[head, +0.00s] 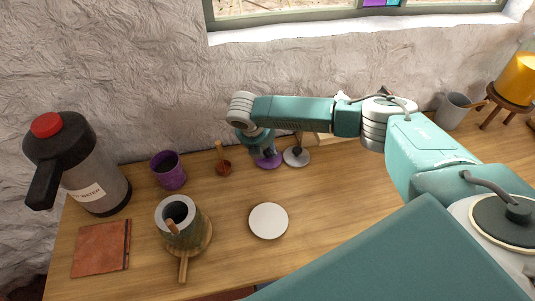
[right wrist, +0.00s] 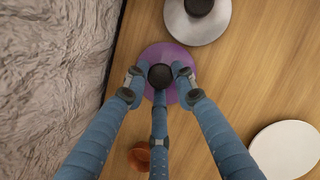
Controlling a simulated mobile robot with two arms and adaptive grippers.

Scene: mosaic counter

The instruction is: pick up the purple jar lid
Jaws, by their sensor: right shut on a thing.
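The purple jar lid (head: 268,160) is a flat disc with a dark round knob, near the back of the wooden counter. It also shows in the right wrist view (right wrist: 147,56). My right gripper (head: 259,148) is over the lid from above, and its fingers (right wrist: 158,83) are closed around the dark knob. The lid appears to be at or very near the counter surface; I cannot tell if there is a gap. The gripper hides part of the lid in the head view. My left gripper is not in view.
A grey lid (head: 296,156) with a dark knob lies just right of the purple lid. A small reddish bowl (head: 223,167) is to the left. A white disc (head: 268,221) lies in front. A purple cup (head: 169,172) and flask (head: 90,180) stand left. The stone wall (head: 150,80) is close behind.

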